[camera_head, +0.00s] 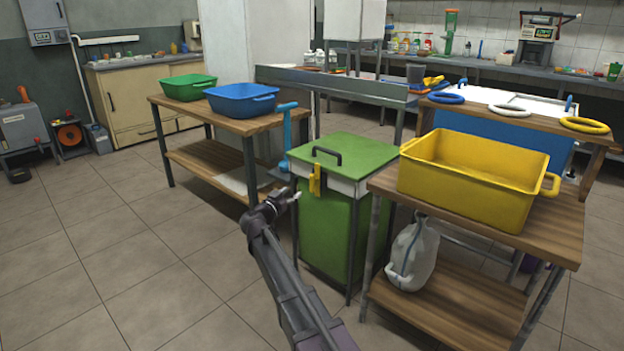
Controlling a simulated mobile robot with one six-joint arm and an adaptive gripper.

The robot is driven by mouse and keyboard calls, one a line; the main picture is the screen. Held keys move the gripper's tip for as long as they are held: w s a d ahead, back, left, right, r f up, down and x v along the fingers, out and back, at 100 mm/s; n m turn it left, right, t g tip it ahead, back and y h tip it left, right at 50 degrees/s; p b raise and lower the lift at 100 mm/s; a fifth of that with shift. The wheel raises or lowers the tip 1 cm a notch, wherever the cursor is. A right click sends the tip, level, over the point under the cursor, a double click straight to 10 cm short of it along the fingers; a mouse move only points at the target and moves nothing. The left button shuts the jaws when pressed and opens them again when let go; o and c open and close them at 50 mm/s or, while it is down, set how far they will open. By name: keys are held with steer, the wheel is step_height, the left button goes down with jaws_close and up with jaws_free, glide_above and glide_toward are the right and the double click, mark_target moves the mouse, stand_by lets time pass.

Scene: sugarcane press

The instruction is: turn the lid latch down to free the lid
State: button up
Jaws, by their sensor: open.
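A green box-like press (325,232) stands between two wooden tables. Its green lid (352,157) is closed and has a dark handle (327,155) on top. A yellow latch (316,181) sits upright at the lid's front left edge, over the white band under the lid. My gripper (296,197) is at the end of my dark arm, in front of and slightly left of the latch. It is open, looks empty and appears apart from the latch. The fingers are small here, and the exact gap to the latch is hard to judge.
A yellow tub (478,175) stands on the right table (545,232), with a white sack (412,256) below. Green (188,88) and blue (242,101) tubs stand on the left table. Floor (130,250) at left is clear.

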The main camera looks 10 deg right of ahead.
mark_target(312, 181)
steer(key=x, duration=1.3)
steer(key=shift+w+d+f, duration=0.1)
steer(key=shift+w+d, duration=0.15)
steer(key=shift+w, duration=0.05)
jaws_close()
